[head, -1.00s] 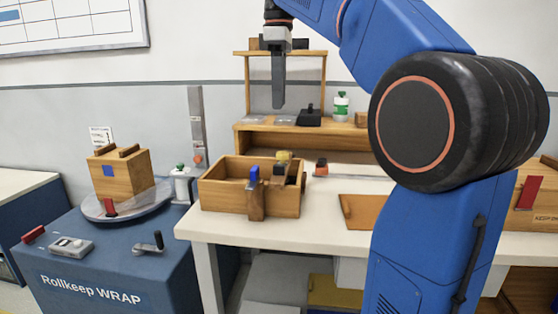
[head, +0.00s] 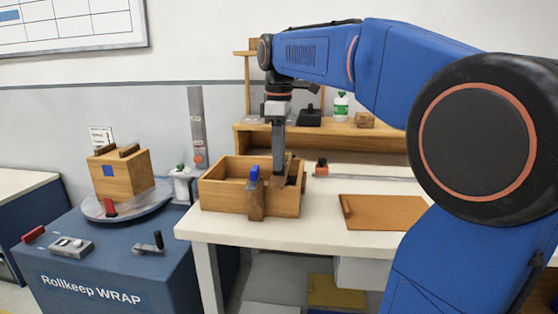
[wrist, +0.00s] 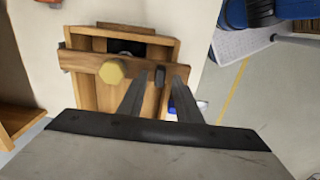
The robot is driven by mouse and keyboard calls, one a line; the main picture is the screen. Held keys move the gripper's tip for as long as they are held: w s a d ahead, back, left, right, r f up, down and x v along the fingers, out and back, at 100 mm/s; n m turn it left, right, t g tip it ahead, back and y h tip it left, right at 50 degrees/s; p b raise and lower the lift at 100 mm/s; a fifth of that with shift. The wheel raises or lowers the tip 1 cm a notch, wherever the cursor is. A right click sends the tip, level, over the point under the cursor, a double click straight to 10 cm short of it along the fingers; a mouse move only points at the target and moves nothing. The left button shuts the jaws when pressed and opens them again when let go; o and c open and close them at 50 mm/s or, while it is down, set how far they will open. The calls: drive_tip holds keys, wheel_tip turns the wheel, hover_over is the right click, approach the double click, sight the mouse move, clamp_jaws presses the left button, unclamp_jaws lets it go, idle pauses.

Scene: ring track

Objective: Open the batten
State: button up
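The batten (wrist: 85,63) looks to be the wooden bar lying across the open wooden box (wrist: 88,95) in the wrist view. It carries a yellow knob (wrist: 112,71) and a small black upright piece (wrist: 160,75). My gripper (wrist: 162,78) is open, its two fingers apart with the black piece seen between their tips. I cannot tell whether they touch it. In the head view my gripper (head: 278,178) points down at the right part of the box (head: 225,197) and hides the yellow knob. A blue-topped wooden block (head: 257,203) stands at the box's front wall.
A brown board (head: 385,213) lies on the white bench (head: 325,222) to the right. A shelf (head: 370,140) with a bottle stands behind. At left, a blue wrapping machine (head: 110,265) bears a wooden crate (head: 125,175) on a turntable.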

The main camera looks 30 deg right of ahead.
drive_tip(key=shift+f, duration=0.65)
clamp_jaws()
drive_tip(key=shift+r, duration=0.15)
